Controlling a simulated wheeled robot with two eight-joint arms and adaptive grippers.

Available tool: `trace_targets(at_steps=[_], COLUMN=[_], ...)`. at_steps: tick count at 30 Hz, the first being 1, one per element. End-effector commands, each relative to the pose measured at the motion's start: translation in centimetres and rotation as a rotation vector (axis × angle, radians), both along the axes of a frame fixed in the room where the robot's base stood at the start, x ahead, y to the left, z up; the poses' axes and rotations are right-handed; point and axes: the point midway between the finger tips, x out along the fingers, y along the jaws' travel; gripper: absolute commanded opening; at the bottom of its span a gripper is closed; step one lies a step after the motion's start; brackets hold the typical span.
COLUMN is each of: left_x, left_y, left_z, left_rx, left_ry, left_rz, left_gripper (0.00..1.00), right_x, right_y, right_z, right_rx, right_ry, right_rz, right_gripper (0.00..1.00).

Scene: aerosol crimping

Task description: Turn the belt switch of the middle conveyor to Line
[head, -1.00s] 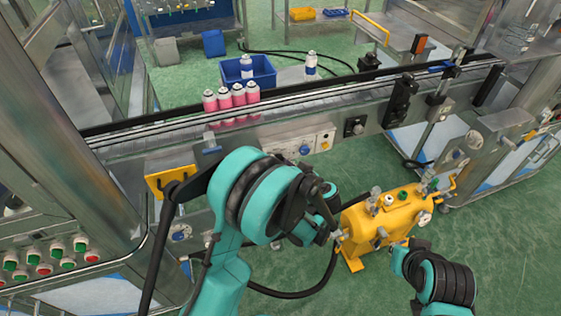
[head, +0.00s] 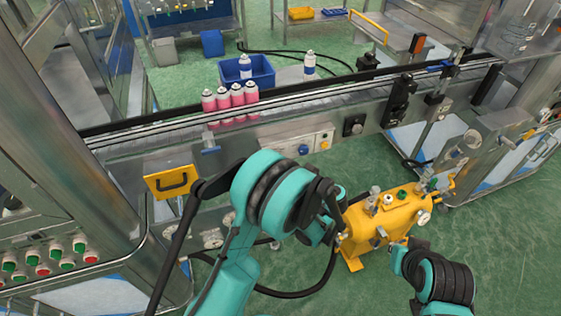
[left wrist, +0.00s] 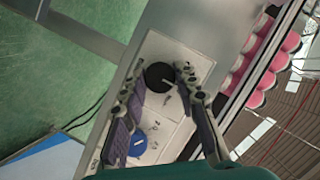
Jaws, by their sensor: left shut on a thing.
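The belt switch is a round black knob (left wrist: 158,76) with a white pointer mark, set in a light panel in the left wrist view. My left gripper (left wrist: 160,70) has one finger on each side of the knob and is shut on it. The pointer slants; I cannot read the labels. A blue knob (left wrist: 138,144) is on the same panel. In the head view the panel (head: 300,138) is on the conveyor's front side, and the blue knob shows there too. My left arm hides the black knob and the left gripper in that view.
Several pink cans (head: 237,97) stand on the conveyor above the panel. A yellow tank machine (head: 382,218) stands on the floor between my arms. A blue bin (head: 262,72) is behind the belt. A yellow plate with a black handle (head: 172,182) is at the left.

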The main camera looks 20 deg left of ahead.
Motion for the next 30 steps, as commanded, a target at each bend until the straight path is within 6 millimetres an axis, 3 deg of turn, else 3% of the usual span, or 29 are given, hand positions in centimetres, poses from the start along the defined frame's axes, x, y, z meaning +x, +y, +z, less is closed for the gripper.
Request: trace_targets(at_steps=[5, 6, 8, 20, 30], left_x=[0.0, 0.0, 0.0, -0.4, -4.5], left_y=[0.0, 0.0, 0.0, -0.7, -6.0], left_z=[0.0, 0.0, 0.0, 0.2, 1.8], left_rx=[0.0, -0.001, -0.001, -0.001, -0.001], left_ry=[0.0, -0.001, -0.001, 0.0, 0.0], left_rz=[-0.001, -0.001, -0.001, -0.003, -0.006], left_gripper=[0.01, 0.38, 0.51, 0.51, 0.51], right_x=[0.0, 0.0, 0.0, 0.0, 0.0], right_y=[0.0, 0.0, 0.0, 0.0, 0.0], right_z=[0.0, 0.0, 0.0, 0.0, 0.0], right_rx=[0.0, 0.0, 0.0, 0.0, 0.0], right_ry=[0.0, 0.0, 0.0, 0.0, 0.0], right_rz=[0.0, 0.0, 0.0, 0.0, 0.0], right_gripper=[0.0, 0.0, 0.0, 0.0, 0.0])
